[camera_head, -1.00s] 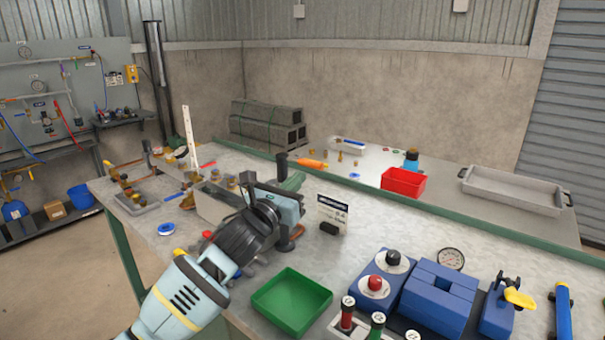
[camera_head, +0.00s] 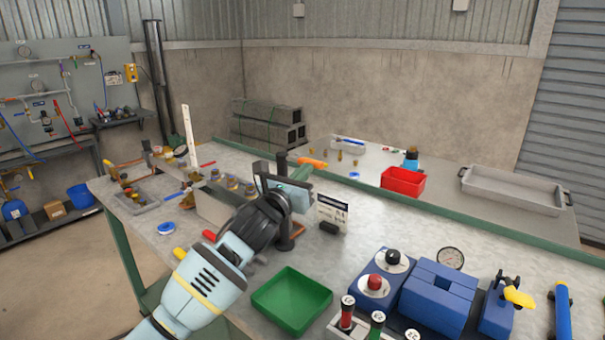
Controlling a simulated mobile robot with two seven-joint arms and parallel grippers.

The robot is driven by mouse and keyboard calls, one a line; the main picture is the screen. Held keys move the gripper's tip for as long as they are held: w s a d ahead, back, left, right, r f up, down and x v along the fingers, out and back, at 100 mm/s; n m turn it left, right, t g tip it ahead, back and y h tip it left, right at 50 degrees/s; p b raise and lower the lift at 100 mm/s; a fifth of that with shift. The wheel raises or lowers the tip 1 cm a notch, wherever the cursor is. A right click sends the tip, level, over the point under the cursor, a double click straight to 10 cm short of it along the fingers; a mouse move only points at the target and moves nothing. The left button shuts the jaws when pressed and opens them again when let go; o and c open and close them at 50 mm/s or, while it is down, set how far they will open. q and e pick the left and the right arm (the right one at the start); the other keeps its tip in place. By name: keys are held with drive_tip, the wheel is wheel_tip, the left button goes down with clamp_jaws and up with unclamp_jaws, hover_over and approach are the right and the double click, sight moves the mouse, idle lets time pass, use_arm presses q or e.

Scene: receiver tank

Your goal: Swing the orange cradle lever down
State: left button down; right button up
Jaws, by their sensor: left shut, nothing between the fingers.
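My left gripper (camera_head: 285,188) is pale blue and dark and reaches over the bench's middle from the lower left. It is shut, with nothing seen in its jaws; its fingertips are mostly hidden behind its own body. An orange bar (camera_head: 313,163), which looks like the cradle lever, shows just beyond the gripper, lying nearly level. Its near end and mount are hidden by the gripper, and I cannot tell whether they touch. My right gripper is not in view.
A small sign (camera_head: 332,212) stands just right of the gripper. A green tray (camera_head: 291,302) lies in front, with a blue fixture (camera_head: 437,293) to its right. A grey block (camera_head: 211,206) and several brass fittings lie to the left. A red bin (camera_head: 403,182) stands behind.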

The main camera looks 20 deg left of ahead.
use_arm(q)
drive_tip(key=shift+w+d+r+n+y, duration=0.1)
drive_tip(key=shift+w+d+n+y, duration=0.15)
drive_tip(key=shift+w+n+y, duration=0.35)
drive_tip(key=shift+w+d+n+y, duration=0.3)
drive_tip(key=shift+w+y, duration=0.35)
drive_tip(key=shift+y, duration=0.5)
drive_tip(key=shift+w+d+r+n+y, duration=0.1)
drive_tip(key=shift+w+d+n+y, duration=0.1)
drive_tip(key=shift+w+n+y, duration=0.55)
drive_tip(key=shift+w+d+f+m, duration=0.15)
drive_tip(key=shift+w+m, duration=0.1)
drive_tip(key=shift+w, duration=0.45)
drive_tip(key=shift+t, duration=0.3)
